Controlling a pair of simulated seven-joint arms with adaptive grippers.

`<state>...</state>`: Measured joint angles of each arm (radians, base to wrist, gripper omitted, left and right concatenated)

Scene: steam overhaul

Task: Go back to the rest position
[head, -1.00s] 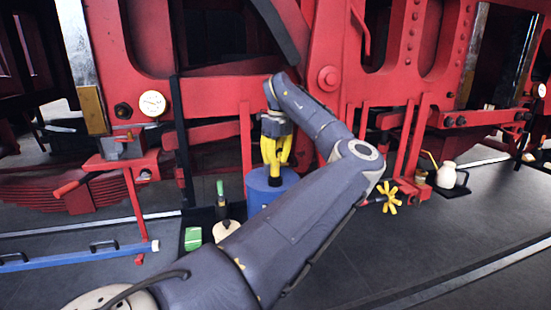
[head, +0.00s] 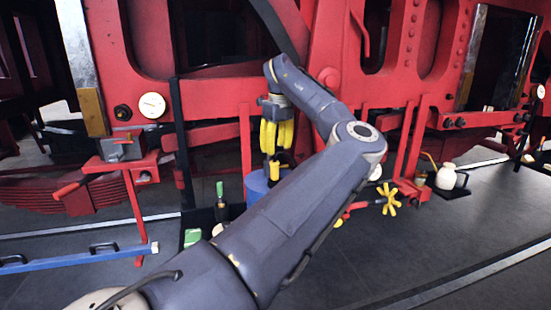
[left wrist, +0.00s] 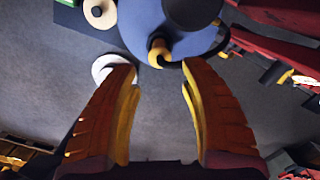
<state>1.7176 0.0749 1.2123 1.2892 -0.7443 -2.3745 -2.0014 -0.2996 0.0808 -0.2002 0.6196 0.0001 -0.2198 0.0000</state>
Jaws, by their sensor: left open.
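My left gripper (head: 272,152) hangs with its yellow fingers pointing down above a blue drum (head: 256,188). The fingers are open and hold nothing. In the left wrist view the two fingers (left wrist: 153,75) stand wide apart with bare floor between them. The blue drum (left wrist: 190,35) lies beyond the fingertips in that view. A small yellow and black piece (left wrist: 158,50) is at its edge, apart from the fingers; it also shows below the gripper in the head view (head: 274,171). My left forearm covers part of the drum. My right gripper is not in view.
Red locomotive framework (head: 225,92) stands close behind the gripper. A green-handled tool (head: 220,200) and a green block (head: 192,237) are left of the drum. A yellow star handle (head: 390,198) and a cream jug (head: 447,176) are to the right. Dark floor at right is mostly clear.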

